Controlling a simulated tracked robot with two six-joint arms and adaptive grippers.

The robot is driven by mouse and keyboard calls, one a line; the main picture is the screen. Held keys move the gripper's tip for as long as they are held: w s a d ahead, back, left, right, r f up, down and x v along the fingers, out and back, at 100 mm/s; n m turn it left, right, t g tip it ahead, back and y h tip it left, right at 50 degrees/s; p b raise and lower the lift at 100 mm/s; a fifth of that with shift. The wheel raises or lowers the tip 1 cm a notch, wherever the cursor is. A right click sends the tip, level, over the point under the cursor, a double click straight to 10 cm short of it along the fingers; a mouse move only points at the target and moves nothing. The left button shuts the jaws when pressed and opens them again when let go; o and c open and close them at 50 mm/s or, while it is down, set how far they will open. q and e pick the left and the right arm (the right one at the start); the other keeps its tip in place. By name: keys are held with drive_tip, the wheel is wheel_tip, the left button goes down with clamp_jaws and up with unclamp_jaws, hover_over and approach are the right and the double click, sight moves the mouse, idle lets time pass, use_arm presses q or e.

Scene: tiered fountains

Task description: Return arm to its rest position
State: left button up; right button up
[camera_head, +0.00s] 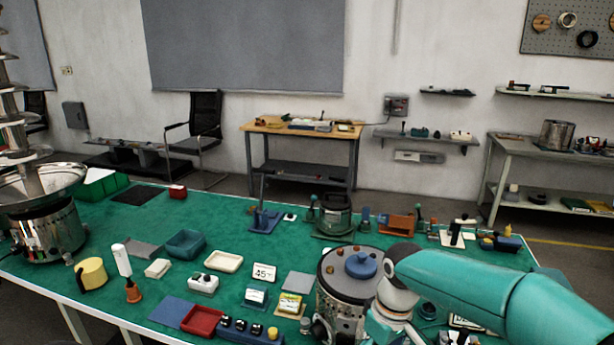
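My teal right arm (500,290) comes in from the right over the front right of the green table (240,240). The arm covers part of the drum's right side. Below the wrist, the arm's end runs to the bottom edge of the picture. I cannot make out the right fingers or whether they hold anything. My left arm and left gripper are not in view.
A tiered metal fountain (45,220) stands at the left. A dark green machine (334,214) and small tools stand behind. The table's middle has bare patches.

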drive_tip(key=s+a+f+m+y, duration=0.1)
drive_tip(key=s+f+m, duration=0.15)
drive_tip(key=f, duration=0.65)
drive_tip(key=s+f+m+y, duration=0.1)
drive_tip(key=s+f, duration=0.2)
drive_tip(key=f, duration=0.7)
drive_tip(key=s+f+m, duration=0.5)
drive_tip(key=s+f, duration=0.6)
drive_tip(key=s, duration=0.3)
drive_tip(key=shift+s+d+t+y, duration=0.15)
drive_tip(key=shift+s+t+y, duration=0.2)
drive_tip(key=shift+t+y, duration=0.05)
